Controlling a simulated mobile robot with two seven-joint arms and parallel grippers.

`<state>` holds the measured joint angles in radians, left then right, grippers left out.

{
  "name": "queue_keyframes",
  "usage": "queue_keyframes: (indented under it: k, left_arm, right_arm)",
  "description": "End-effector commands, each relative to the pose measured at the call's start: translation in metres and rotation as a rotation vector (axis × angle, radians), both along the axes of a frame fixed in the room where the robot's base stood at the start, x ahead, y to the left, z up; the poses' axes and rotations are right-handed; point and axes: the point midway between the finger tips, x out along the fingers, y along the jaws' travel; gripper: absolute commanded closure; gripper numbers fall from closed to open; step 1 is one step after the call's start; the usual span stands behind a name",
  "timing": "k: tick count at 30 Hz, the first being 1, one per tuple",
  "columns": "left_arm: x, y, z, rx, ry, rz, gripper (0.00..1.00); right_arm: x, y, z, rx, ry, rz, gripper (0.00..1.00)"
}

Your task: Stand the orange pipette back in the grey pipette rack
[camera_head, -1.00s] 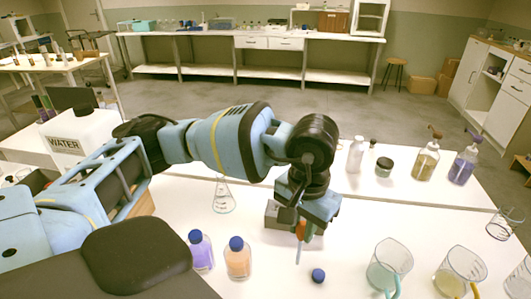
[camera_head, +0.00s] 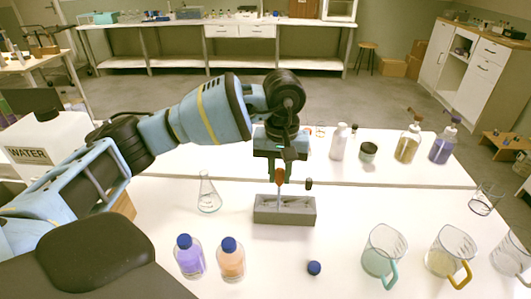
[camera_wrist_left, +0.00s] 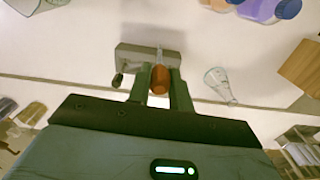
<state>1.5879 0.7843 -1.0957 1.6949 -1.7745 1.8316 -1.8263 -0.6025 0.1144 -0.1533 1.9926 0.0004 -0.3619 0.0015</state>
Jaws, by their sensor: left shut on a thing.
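The orange pipette (camera_head: 280,178) hangs roughly upright, its pale tip pointing down at the grey pipette rack (camera_head: 300,219). My left gripper (camera_head: 279,170) is shut on its orange upper part, above the rack. In the left wrist view the orange pipette (camera_wrist_left: 160,79) sits between the two fingers (camera_wrist_left: 159,86), with the rack (camera_wrist_left: 133,53) just beyond. I cannot tell whether the tip is over a slot or inside one. A dark-topped item (camera_head: 308,184) stands at the rack's right part. My right gripper is not in view.
A glass flask (camera_head: 209,195) stands left of the rack. Purple (camera_head: 189,260) and orange (camera_head: 231,262) bottles with blue caps stand in front, near a loose blue cap (camera_head: 314,268). Beakers (camera_head: 383,253) stand at the right. Table between rack and beakers is clear.

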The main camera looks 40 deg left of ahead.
Motion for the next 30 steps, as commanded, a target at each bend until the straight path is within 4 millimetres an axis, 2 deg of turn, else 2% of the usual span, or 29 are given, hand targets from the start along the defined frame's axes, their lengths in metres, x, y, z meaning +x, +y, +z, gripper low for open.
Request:
queue_keyframes:
  k: [3, 6, 12, 30]
  left_arm:
    - [0.028, 0.029, -0.006, -0.002, 0.005, 0.203, 0.85]
    - [0.043, 0.052, -0.01, -0.001, 0.005, 0.344, 0.85]
    - [0.056, 0.079, -0.017, 0.0, 0.002, 0.507, 0.85]
    - [0.057, 0.081, -0.019, 0.001, 0.0, 0.523, 0.85]
  right_arm:
    - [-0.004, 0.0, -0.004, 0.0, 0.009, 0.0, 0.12]
    - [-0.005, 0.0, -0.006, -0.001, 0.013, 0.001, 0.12]
    - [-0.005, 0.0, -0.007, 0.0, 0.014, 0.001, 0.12]
    - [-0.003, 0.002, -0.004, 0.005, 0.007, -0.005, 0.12]
